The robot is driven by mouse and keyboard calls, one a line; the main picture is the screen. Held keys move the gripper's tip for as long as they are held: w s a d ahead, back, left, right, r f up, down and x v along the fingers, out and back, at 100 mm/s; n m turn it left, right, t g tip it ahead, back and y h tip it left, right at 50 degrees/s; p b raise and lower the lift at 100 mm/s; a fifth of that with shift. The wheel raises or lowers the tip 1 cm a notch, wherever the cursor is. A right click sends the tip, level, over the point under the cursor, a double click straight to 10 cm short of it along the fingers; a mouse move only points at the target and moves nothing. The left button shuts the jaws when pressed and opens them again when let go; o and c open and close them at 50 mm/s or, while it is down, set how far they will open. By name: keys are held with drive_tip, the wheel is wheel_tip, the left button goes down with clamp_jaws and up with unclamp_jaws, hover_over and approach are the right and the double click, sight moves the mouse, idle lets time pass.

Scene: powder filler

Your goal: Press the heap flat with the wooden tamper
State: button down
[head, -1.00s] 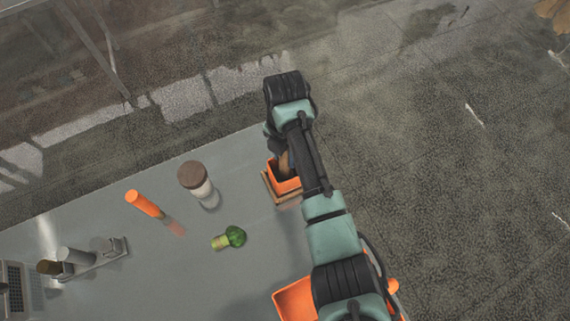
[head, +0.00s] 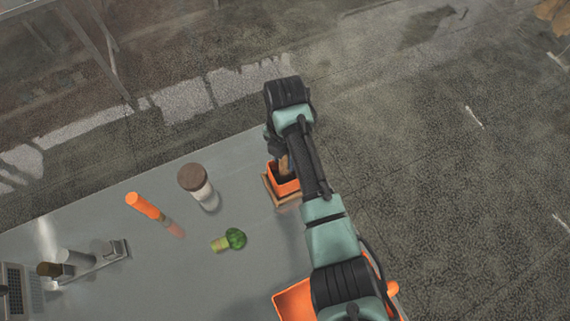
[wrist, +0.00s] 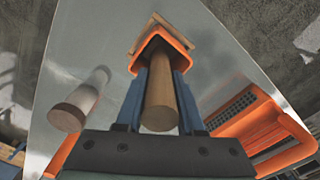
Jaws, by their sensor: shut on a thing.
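My gripper (wrist: 160,95) is shut on the wooden tamper (wrist: 160,103), a round brown rod between its blue fingers in the wrist view. The tamper's far end reaches into the small orange square container (head: 284,187), which sits on a wooden base (head: 287,202) near the table's far edge. The container's orange rim also shows in the wrist view (wrist: 163,40). In the head view the tamper (head: 284,164) shows as a small brown piece beside my arm. The heap is hidden by the tamper and the container walls, so I cannot tell whether they touch.
A larger orange bin (head: 293,302) is under my arm. A metal stand (head: 98,263) is at left.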

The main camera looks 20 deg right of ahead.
drive_tip(key=shift+r+p, duration=3.8)
drive_tip(key=shift+r, duration=0.45)
drive_tip(key=shift+f, duration=0.15)
wheel_tip(320, 180, down, 10)
drive_tip(key=b, duration=0.7)
drive_tip(key=shift+r, duration=0.3)
